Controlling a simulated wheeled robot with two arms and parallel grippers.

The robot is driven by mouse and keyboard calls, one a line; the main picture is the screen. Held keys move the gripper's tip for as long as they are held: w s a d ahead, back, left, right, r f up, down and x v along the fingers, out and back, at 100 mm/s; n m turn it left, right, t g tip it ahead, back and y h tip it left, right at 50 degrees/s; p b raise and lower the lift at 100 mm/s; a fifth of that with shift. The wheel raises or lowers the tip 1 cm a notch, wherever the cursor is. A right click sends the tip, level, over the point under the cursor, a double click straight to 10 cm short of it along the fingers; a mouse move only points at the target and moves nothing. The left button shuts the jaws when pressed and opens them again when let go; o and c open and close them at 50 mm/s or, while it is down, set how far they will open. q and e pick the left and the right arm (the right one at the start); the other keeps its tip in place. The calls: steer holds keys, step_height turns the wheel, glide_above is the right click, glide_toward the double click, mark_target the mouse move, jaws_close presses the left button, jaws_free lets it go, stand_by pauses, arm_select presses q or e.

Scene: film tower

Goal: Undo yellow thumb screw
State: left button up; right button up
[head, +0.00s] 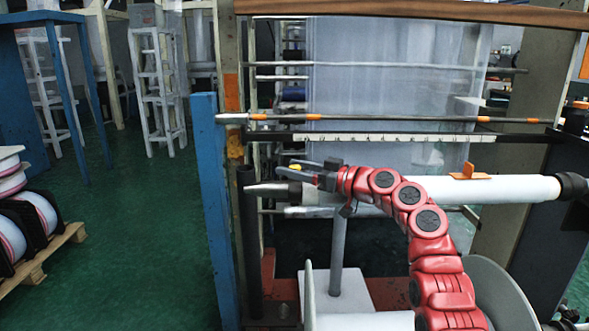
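The yellow thumb screw (294,167) shows as a small yellow spot near the left end of the white roller (500,189). My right gripper (288,168), on the red arm, has its dark fingers at the screw, one on each side of the yellow spot as seen here. The fingers partly hide the screw and the roller's end. I cannot tell whether they touch it or grip it. My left gripper is not in view.
A blue post (214,200) and a dark upright tube (249,240) stand left of the gripper. A thin rod with orange marks (390,118) runs above it. An orange clip (468,173) sits on the roller. Green floor lies open at left, beside a pallet with reels (35,222).

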steer(key=shift+d, duration=0.1)
steer(key=b+v, duration=0.1)
steer(key=v, duration=1.6)
steer(key=shift+d, duration=0.15)
